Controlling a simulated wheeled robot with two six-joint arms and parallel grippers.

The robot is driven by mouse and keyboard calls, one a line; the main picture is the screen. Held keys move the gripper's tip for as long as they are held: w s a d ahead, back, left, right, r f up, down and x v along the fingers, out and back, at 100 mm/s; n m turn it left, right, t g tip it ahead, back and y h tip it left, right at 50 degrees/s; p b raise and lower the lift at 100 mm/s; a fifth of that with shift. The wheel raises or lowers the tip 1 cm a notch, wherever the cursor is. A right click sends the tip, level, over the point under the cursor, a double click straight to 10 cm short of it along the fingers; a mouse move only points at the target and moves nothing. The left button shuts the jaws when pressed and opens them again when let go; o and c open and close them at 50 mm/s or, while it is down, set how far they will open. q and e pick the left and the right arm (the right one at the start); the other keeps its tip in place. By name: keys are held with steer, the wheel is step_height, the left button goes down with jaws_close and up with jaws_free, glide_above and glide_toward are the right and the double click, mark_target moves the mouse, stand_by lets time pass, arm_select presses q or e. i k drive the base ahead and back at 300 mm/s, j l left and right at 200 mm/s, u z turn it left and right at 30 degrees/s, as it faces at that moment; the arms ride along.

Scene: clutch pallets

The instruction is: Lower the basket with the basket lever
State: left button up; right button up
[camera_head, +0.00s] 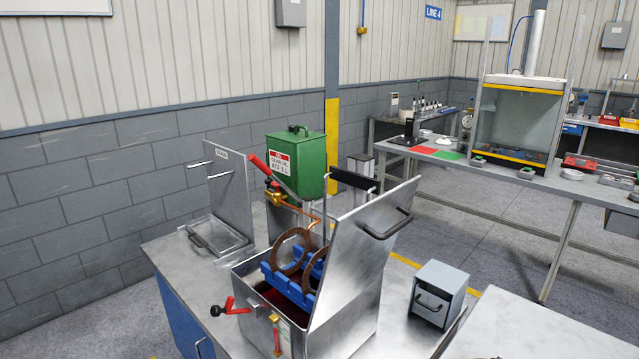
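A steel tank (345,338) stands on the steel bench with its lid (362,245) raised and leaning open to the right. A blue basket (287,283) holding brown rings (291,250) sits at the tank's mouth, above dark reddish contents. A bar with a black grip (352,180) rises behind the lid. A red-handled lever (257,162) slants up behind the tank, by a brass fitting. A small red and black handle (232,308) sticks out from the tank's left side. I cannot tell for certain which one is the basket lever. Neither gripper is in view.
A green can (296,162) stands behind the tank. An upright steel plate with a handled lid (217,236) is at the left. A small grey box (438,293) stands to the right. A pale table (545,325) fills the lower right. Another workbench stands behind.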

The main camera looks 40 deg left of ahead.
mark_target(257, 162)
steer(key=j+z, duration=0.45)
steer(key=j, duration=0.15)
steer(key=k+j+z, duration=0.1)
steer(key=j+z, duration=0.35)
steer(key=j, duration=0.15)
steer(key=k+j, duration=0.1)
steer(key=j, duration=0.3)
steer(key=k+j+z, duration=0.15)
steer(key=j, duration=0.7)
steer(key=k+j+z, duration=0.1)
steer(key=j, duration=0.3)
steer(key=k+j+z, duration=0.1)
steer(key=j, duration=0.25)
steer(key=k+j, duration=0.25)
steer(key=j, duration=0.15)
steer(key=z, duration=0.05)
